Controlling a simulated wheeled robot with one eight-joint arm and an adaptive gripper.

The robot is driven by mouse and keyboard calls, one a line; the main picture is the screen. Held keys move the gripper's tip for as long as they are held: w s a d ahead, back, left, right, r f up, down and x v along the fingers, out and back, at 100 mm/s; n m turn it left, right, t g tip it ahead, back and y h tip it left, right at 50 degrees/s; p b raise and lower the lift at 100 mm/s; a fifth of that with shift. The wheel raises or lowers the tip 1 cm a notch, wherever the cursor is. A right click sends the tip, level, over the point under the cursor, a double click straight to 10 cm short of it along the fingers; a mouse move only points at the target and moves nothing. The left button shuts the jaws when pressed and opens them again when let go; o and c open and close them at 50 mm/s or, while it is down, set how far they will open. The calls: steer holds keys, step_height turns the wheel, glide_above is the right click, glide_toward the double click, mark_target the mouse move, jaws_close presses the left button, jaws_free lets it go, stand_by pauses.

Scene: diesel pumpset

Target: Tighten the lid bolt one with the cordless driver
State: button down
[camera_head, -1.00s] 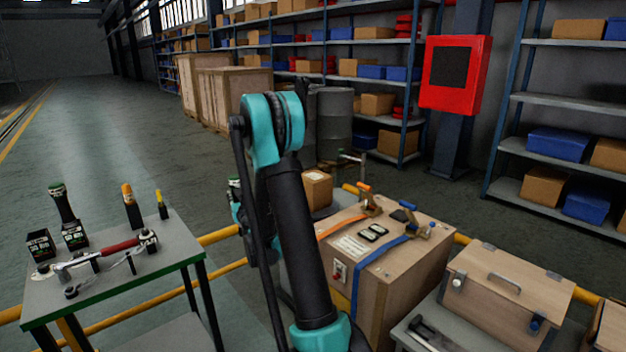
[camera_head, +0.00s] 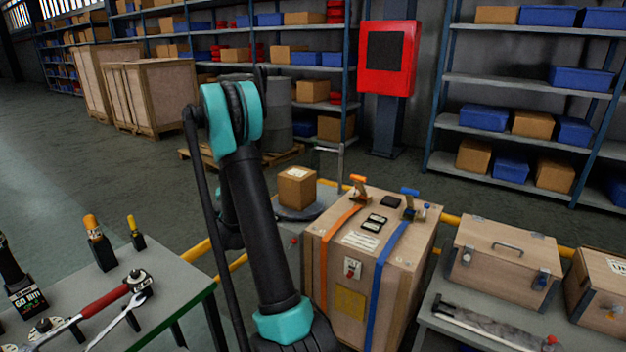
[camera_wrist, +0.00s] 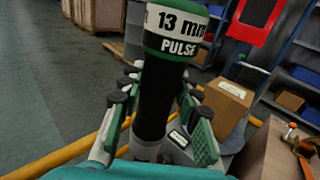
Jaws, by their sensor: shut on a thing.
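My gripper (camera_wrist: 160,92) shows in the wrist view, its two green and black fingers shut around the black shaft-like body of the driver (camera_wrist: 178,48). The driver's wide end has a white and green band reading "13 mm PULSE" and points up out of the picture. In the head view, my arm hides the gripper and driver. The large wooden crate (camera_head: 345,225) stands right of my arm, with an orange strap, a blue strap and clamps on top. I cannot make out lid bolt one in any view.
A grey workbench (camera_head: 185,290) at left holds a red-handled ratchet (camera_head: 105,302), a wrench and upright tools. A small carton (camera_head: 297,187) stands on a grey round plate behind the crate. A wooden chest (camera_head: 503,262) sits on a bench at right. Yellow rails run between.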

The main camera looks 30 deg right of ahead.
steer(key=s+d+m+g+h, duration=0.5)
steer(key=s+d, duration=0.3)
steer(key=d, duration=0.5)
steer(key=s+d+m+g+h, duration=0.5)
steer(key=s+d+g, duration=0.3)
steer(key=d, duration=0.6)
steer(key=shift+s+d+m+g, duration=0.2)
steer(key=shift+s+m+g, duration=0.1)
steer(key=shift+m, duration=0.2)
steer(key=shift+a+f, duration=0.1)
steer(key=shift+f, duration=0.05)
steer(key=shift+w+f, duration=0.1)
steer(key=shift+f, duration=2.6)
steer(key=shift+r, duration=0.1)
steer(key=shift+r, duration=2.45)
